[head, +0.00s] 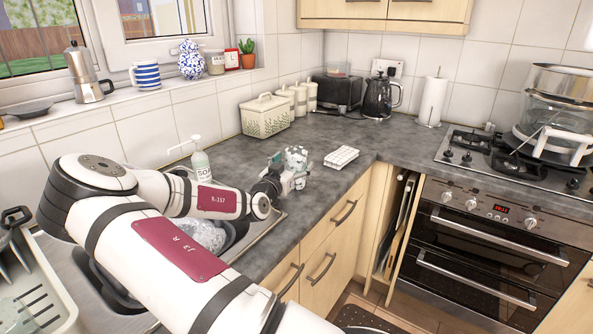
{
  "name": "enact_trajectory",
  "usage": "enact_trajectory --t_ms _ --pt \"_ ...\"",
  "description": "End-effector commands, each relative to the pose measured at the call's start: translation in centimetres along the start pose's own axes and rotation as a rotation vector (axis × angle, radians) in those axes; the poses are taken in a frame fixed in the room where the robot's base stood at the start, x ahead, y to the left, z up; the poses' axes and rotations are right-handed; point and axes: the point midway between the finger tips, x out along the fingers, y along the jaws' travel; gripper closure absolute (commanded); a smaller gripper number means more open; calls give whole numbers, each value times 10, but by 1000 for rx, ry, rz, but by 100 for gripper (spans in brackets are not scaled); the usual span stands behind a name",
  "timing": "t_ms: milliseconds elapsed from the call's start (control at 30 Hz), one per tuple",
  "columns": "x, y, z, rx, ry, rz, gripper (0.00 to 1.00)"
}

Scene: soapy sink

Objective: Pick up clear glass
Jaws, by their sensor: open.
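A clear glass (296,157) with a faceted look stands on the grey worktop, just beyond my gripper in the head view. My gripper (287,172) is open at the end of my arm, close to the glass. Its fingers overlap the glass's lower part in the picture, so I cannot tell whether they touch it or how far around it they reach. The base of the glass is hidden by the gripper.
A folded checked cloth (341,157) lies right of the glass. A soap bottle (201,169) stands behind my arm, by the sink with suds (206,234). A dish rack (62,287) is at lower left.

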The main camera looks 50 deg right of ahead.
Motion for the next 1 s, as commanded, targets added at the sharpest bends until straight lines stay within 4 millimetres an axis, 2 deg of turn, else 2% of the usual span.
enact_trajectory --t_ms 100,200,467,733,767,800,1000 --pt "17 0 -1 0 1 1 21" --pt "24 0 0 0 0 1 21" --pt "26 0 0 0 0 0 21" --pt "26 0 0 0 0 0 83" --pt "26 0 -1 1 2 0 83" --pt "26 0 -1 1 2 0 89" --pt "26 0 -2 1 2 0 89"
